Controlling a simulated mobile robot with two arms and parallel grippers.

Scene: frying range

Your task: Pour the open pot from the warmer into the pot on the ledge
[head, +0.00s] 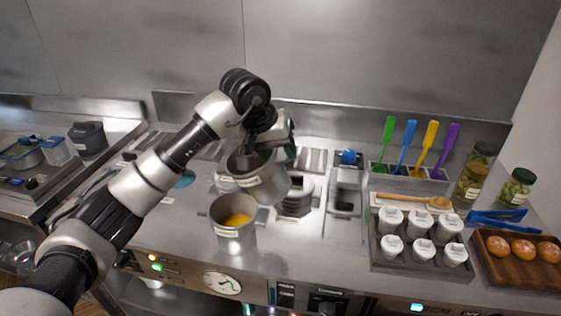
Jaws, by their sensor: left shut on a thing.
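My left gripper (252,152) is shut on the rim area of an open metal pot (262,186) and holds it up over the counter. This held pot is tilted a little, and its inside is mostly hidden by my gripper and wrist. A second open metal pot (235,240) stands upright on the front ledge, with yellow-orange contents (237,219) showing inside. The held pot is above and behind it, slightly to its right. No stream between them shows. My right gripper is not in view.
To the right are a tray of white-lidded cups (420,262), a rack of coloured spatulas (411,183), a wooden spoon (415,200), jars (517,188), blue tongs (505,221) and a wooden board (520,273).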

